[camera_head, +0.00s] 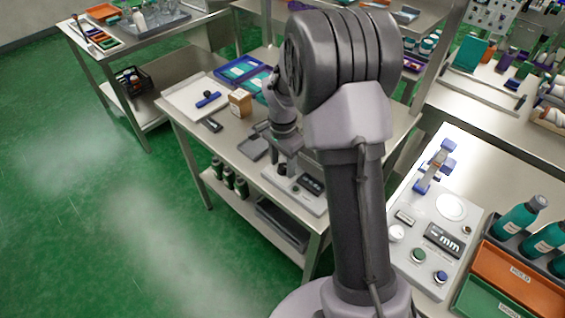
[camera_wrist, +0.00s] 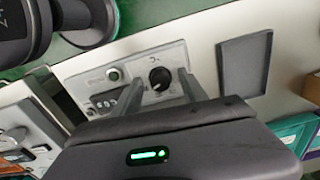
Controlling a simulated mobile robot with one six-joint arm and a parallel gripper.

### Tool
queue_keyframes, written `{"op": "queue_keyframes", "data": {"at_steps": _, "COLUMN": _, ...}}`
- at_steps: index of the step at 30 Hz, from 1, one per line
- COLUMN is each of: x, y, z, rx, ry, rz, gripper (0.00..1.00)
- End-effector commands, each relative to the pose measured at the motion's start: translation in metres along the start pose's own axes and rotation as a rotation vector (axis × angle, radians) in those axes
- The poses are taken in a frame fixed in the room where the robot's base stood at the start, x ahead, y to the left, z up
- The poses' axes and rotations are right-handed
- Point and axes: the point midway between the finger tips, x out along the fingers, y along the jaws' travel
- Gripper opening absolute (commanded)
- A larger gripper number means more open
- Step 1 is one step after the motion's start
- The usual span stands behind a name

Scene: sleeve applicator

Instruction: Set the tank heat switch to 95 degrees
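The heat switch appears to be a black rotary knob (camera_wrist: 160,78) with a light pointer mark, on a pale control panel (camera_wrist: 178,56). Small lettering above the knob looks like a degree sign and C; the scale is too small to read. My gripper (camera_wrist: 160,76) is open, with one finger on each side of the knob in the wrist view and nothing held. I cannot tell whether the fingers touch the knob. In the head view my gripper (camera_head: 286,166) is over the panel (camera_head: 308,201), and the knob is hard to make out there.
A green round button (camera_wrist: 113,74) and a dark display (camera_wrist: 105,100) sit left of the knob. A grey tray (camera_wrist: 245,63) lies right of the panel.

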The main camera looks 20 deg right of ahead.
Motion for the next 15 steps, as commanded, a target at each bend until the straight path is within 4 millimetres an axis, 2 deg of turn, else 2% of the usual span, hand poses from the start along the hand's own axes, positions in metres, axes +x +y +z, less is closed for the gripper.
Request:
{"op": "queue_keyframes", "data": {"at_steps": 5, "x": 0.000, "y": 0.000, "z": 0.000, "rx": 0.000, "ry": 0.000, "rz": 0.000, "gripper": 0.50}}
{"op": "queue_keyframes", "data": {"at_steps": 8, "x": -0.011, "y": 0.000, "z": 0.000, "rx": -0.001, "ry": 0.001, "rz": -0.001, "gripper": 0.50}}
{"op": "queue_keyframes", "data": {"at_steps": 11, "x": -0.039, "y": -0.001, "z": -0.001, "rx": -0.001, "ry": 0.003, "rz": -0.003, "gripper": 0.50}}
{"op": "queue_keyframes", "data": {"at_steps": 15, "x": -0.090, "y": -0.001, "z": -0.001, "rx": 0.000, "ry": 0.003, "rz": -0.004, "gripper": 0.50}}
